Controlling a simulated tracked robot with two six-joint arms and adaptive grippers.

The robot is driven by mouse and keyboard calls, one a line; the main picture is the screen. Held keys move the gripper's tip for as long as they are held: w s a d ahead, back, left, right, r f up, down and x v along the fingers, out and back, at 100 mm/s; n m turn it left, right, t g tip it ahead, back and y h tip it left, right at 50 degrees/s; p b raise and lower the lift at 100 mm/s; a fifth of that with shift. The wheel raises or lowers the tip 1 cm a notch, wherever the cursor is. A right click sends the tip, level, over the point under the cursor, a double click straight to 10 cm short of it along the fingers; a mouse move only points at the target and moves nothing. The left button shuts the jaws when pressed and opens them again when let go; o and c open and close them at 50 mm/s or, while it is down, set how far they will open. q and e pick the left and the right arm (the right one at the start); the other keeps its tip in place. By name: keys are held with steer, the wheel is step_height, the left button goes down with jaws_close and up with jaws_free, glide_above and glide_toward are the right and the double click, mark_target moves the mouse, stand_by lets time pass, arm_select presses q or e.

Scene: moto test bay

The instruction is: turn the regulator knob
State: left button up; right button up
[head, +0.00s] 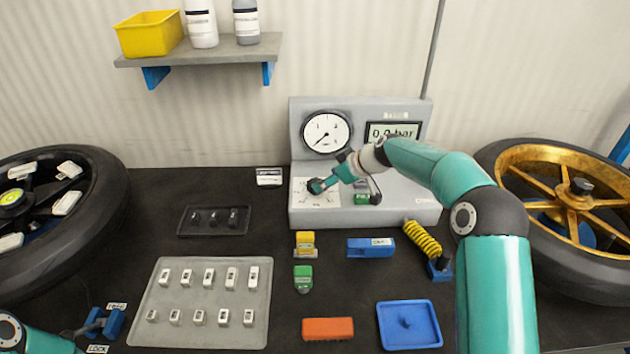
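The grey test console (410,213) stands at the back middle. Its round gauge (326,132) has a needle pointing down-left, and its display (393,131) reads about 0.0 bar. A white scale plate (302,199) with marks lies on its sloped front. My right arm reaches in from the right, and my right gripper (319,186) is at the middle of this plate. The regulator knob is hidden by or merges with the dark gripper end, so I cannot tell whether the fingers grip it.
Wheels stand at left (115,200) and right (520,150). A grey tray (150,325) of small parts, a black tray (185,233), a blue tray (410,338), an orange block (328,329) and a yellow spring (422,239) lie on the dark bench. A shelf (215,52) hangs above.

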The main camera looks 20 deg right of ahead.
steer(key=p+x, duration=0.1)
steer(key=x, duration=0.5)
steer(key=shift+r, duration=0.1)
steer(key=c, duration=1.2)
steer(key=shift+o, duration=0.2)
steer(key=shift+m+t+h+b, duration=0.3)
steer(key=shift+m+h, duration=0.1)
steer(key=shift+m, duration=0.2)
steer(key=o, duration=1.2)
steer(key=shift+c, duration=0.2)
